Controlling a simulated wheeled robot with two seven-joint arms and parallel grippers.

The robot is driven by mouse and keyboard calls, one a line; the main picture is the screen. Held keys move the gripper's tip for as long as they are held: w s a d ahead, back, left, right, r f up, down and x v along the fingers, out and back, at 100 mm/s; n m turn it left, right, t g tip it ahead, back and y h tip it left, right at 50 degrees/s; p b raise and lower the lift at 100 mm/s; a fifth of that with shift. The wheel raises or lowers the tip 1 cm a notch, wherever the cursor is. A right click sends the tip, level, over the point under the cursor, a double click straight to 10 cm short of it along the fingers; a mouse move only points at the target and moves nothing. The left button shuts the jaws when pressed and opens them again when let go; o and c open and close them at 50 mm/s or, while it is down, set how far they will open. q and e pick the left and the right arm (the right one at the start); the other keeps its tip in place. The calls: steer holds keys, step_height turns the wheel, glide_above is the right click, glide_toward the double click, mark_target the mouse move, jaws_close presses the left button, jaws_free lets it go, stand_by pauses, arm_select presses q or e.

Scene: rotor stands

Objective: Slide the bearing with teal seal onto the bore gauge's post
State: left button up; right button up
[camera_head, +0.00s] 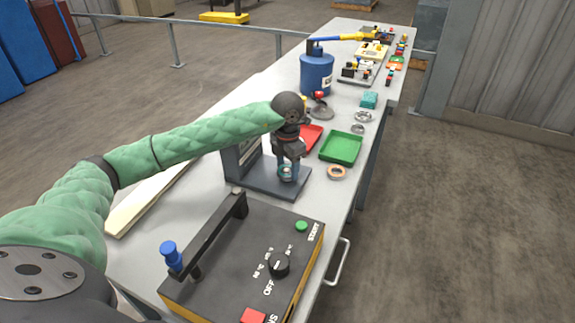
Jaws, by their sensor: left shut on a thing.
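My left arm reaches in from the left, and its gripper (288,170) points down over the bore gauge. The gripper is shut on the bearing with teal seal (286,173), a small ring with a teal face that shows between the fingertips. The bore gauge has a dark flat base (265,183) and an upright back part at its left. The bearing is low over this base. The gauge's post is hidden by the gripper and bearing, so I cannot tell whether the bearing is around it. My right gripper is out of view.
A copper-coloured ring (336,172) and a green tray (341,148) lie right of the gauge; a red tray (312,136) is behind. A heater box (245,255) with a lever stands in front. Metal rings (363,117), a teal block (369,100) and a blue can (317,75) are farther back.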

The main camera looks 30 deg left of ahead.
arm_select(q)
steer(key=shift+f+b, duration=0.4)
steer(key=shift+f, duration=0.15)
steer(key=o, duration=1.4)
steer(key=shift+o, duration=0.2)
steer(key=shift+r, duration=0.1)
steer(key=shift+r+p, duration=1.15)
steer(key=shift+r, duration=3.25)
